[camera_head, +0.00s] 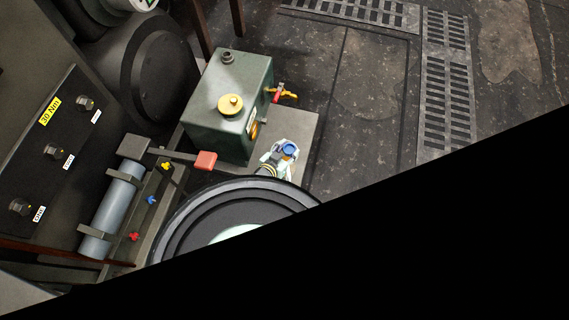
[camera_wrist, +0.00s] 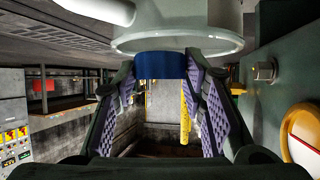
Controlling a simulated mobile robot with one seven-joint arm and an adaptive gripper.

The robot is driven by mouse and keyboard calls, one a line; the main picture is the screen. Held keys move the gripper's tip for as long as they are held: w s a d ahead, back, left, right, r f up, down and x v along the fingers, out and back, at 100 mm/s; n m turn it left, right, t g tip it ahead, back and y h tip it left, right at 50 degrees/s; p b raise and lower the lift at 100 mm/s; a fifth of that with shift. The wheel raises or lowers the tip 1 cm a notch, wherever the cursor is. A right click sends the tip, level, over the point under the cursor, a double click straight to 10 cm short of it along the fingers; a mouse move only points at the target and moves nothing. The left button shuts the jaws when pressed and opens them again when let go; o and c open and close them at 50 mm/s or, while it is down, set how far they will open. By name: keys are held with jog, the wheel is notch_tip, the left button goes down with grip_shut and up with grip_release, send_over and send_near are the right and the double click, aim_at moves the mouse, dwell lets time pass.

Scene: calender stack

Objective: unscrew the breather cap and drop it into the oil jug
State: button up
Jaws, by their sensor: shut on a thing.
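The green tank (camera_head: 235,115) stands on a grey plinth in the head view. On its top are a yellow round cap (camera_head: 231,103) and a small dark fitting (camera_head: 227,57); I cannot tell by sight which is the breather cap. In the wrist view my gripper (camera_wrist: 161,72) is shut on a blue part (camera_wrist: 159,63), with a finger pad at each side of it. A pale rounded body (camera_wrist: 178,42) is right above; I cannot tell whether they are joined. In the head view a small pale thing with a blue round top (camera_head: 289,149) is beside the tank. I cannot make out the oil jug for certain.
A tap with a red and yellow handle (camera_head: 283,94) sticks out of the tank's right side. A red-ended lever (camera_head: 205,160) and a grey cylinder (camera_head: 112,208) are at the left. A yellow-rimmed gauge (camera_wrist: 302,138) is close at the wrist view's right. Black covers the head view's lower right.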

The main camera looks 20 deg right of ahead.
jog(key=o, duration=1.2)
jog(key=shift+o, duration=0.2)
notch_tip(320, 180, up, 10)
